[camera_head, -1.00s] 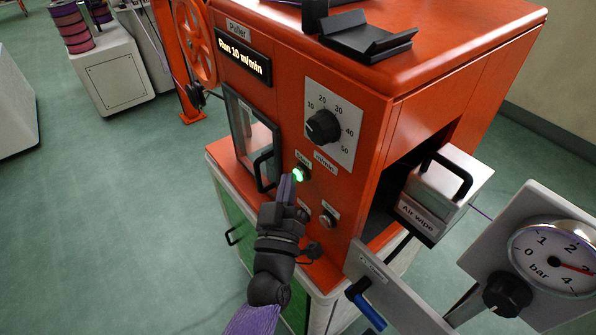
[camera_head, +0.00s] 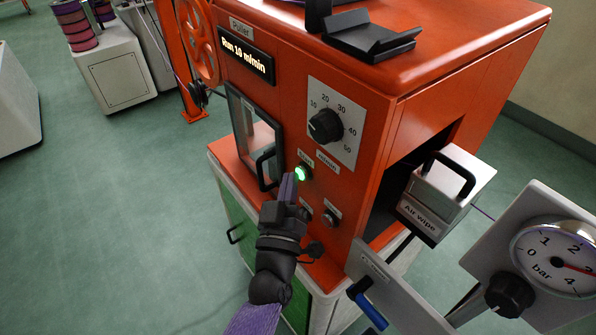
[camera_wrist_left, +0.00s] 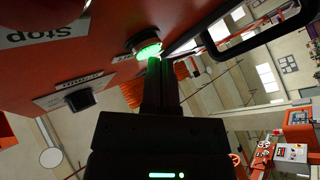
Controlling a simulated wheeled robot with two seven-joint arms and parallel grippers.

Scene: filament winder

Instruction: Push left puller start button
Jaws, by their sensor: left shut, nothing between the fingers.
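The orange puller (camera_head: 290,110) has a display reading "Run 10 m/min" (camera_head: 246,58). Its start button (camera_head: 301,173) glows green on the front panel below the dial. The button also shows lit in the left wrist view (camera_wrist_left: 148,48). My left gripper (camera_head: 288,184) is shut and empty. Its fingertips are right at the button, just left of and below it in the head view. In the wrist view the fingertips (camera_wrist_left: 155,62) overlap the button's lower edge; I cannot tell whether they touch it. My right gripper is not in view.
A second button (camera_head: 329,218) sits below and right of the start button. A door with a black handle (camera_head: 266,168) is close on the left. The dial (camera_head: 325,125) is above. The air wipe (camera_head: 440,195) and pressure gauge (camera_head: 555,255) stand at the right.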

